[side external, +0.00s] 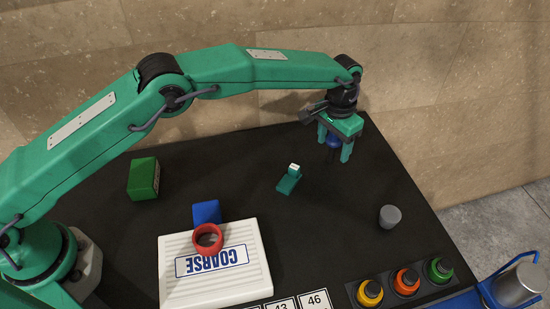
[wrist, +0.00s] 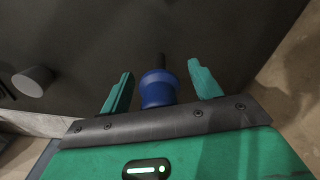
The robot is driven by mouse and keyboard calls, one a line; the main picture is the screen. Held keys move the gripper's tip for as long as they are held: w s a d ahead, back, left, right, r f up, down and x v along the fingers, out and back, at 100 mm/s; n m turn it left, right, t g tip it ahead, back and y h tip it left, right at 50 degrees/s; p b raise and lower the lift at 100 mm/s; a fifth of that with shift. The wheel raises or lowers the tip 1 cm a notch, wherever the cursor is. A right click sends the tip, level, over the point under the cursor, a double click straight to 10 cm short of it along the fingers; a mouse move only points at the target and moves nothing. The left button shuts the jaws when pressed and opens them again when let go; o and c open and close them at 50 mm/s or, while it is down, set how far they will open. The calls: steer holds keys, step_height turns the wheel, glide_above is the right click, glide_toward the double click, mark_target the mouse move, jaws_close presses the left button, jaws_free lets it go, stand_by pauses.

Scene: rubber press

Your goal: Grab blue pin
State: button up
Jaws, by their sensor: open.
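The blue pin (wrist: 158,90) stands between the two green fingers of my gripper (wrist: 161,88) in the wrist view, with a gap on each side of it. It has a wide blue body and a thin dark tip. In the side external view, the blue pin (side external: 334,139) shows partly between the fingers of my gripper (side external: 335,152) at the far right part of the black table. My gripper is open and points down around the pin. Whether the pin touches the table is hard to tell.
A teal piece with a white top (side external: 289,180) lies left of my gripper. A grey cylinder (side external: 390,217) stands nearer the front. A green box (side external: 143,179), a blue block (side external: 206,211), a red ring (side external: 208,239) and a white COARSE plate (side external: 252,285) are left. Coloured knobs (side external: 406,281) line the front.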

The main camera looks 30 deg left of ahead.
steer(key=shift+c, duration=0.4)
steer(key=c, duration=1.1)
steer(key=shift+o, duration=0.2)
steer(key=shift+r, duration=0.1)
steer(key=shift+r, duration=1.55)
steer(key=s+d+r, duration=0.5)
steer(key=s+r, duration=0.2)
steer(key=s, duration=0.3)
steer(key=shift+s+d+r, duration=0.15)
steer(key=shift+d+r, duration=0.1)
steer(key=shift+r, duration=0.15)
